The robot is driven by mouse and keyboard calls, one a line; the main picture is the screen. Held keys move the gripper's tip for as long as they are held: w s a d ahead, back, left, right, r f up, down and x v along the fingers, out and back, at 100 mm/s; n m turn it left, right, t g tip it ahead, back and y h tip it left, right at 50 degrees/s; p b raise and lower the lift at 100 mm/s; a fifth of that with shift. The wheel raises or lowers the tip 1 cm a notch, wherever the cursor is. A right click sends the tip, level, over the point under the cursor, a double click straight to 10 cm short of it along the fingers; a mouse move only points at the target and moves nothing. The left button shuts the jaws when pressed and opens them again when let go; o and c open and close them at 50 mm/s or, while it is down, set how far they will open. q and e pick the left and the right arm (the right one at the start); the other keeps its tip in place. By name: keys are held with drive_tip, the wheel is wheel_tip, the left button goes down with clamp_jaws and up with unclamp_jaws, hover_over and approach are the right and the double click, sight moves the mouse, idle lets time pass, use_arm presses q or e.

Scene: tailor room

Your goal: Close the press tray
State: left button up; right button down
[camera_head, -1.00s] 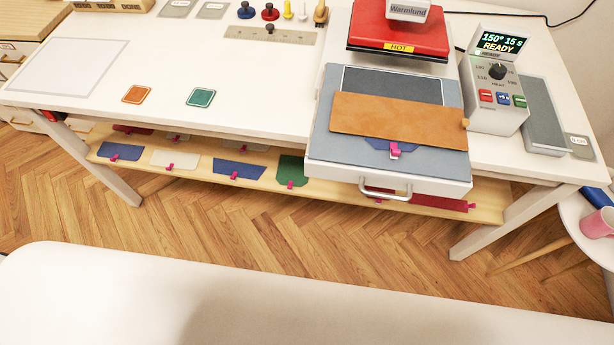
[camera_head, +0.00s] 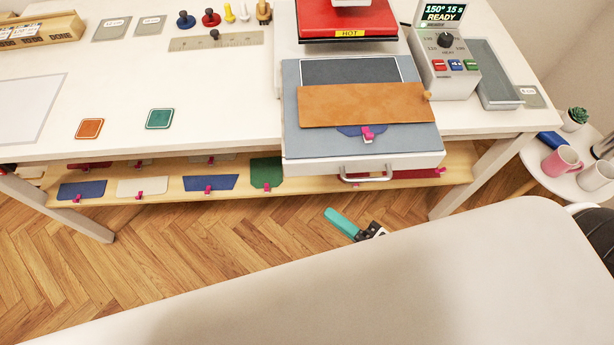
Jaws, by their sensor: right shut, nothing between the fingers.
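The press tray (camera_head: 300,148) is pulled out toward me from under the red press head (camera_head: 348,17), which bears a "HOT" label. On the tray lie a dark grey pad, a brown sheet (camera_head: 365,105) and a blue piece with a pink clip, partly hidden under the sheet. The tray's metal handle (camera_head: 366,178) is on its front face. My right gripper (camera_head: 332,212), with teal fingers, is shut and empty, below and in front of the handle, apart from it in the picture. My left gripper is not in view.
The control box (camera_head: 447,60) reads "150° 15 s READY" right of the press. A shelf (camera_head: 226,191) with several clipped fabric pieces runs under the table. A round side table (camera_head: 560,184) with mugs and a plant stands at the right. Floor shows in front of the tray.

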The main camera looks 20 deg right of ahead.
sight(295, 170)
drive_tip(key=w+a+p, duration=0.1)
drive_tip(key=w, duration=0.2)
drive_tip(key=w+a, duration=0.1)
drive_tip(key=w, duration=0.2)
drive_tip(key=w+p, duration=0.1)
drive_tip(key=w, duration=0.2)
drive_tip(key=shift+a+p, duration=0.35)
drive_tip(key=shift+a, duration=0.05)
drive_tip(key=shift+w+d, duration=0.1)
drive_tip(key=shift+w, duration=0.3)
